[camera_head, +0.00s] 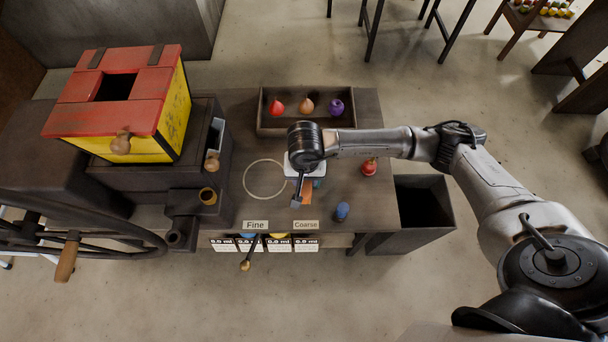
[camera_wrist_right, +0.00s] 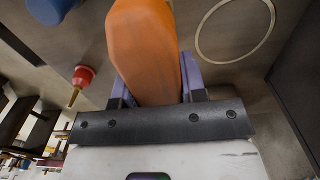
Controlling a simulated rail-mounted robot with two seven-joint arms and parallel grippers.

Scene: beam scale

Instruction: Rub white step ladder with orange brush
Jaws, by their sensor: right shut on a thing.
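The orange brush (camera_wrist_right: 146,45) is between the two purplish fingers of my right gripper (camera_wrist_right: 155,88) in the wrist view. In the head view a small orange part of the brush (camera_head: 306,194) shows below my right gripper (camera_head: 307,183), over the table near the Coarse label. The gripper is shut on the brush, and the brush's far end runs out of the wrist view. White bars (camera_head: 5,213) show at the left edge of the head view, mostly hidden by a dark wheel; I cannot tell whether they are the white step ladder. My left gripper is not in view.
A red-and-yellow box machine (camera_head: 175,110) with a crank stands left on the table. A tray (camera_head: 265,122) holds three coloured items at the back. A dark bin (camera_head: 440,240) is at right.

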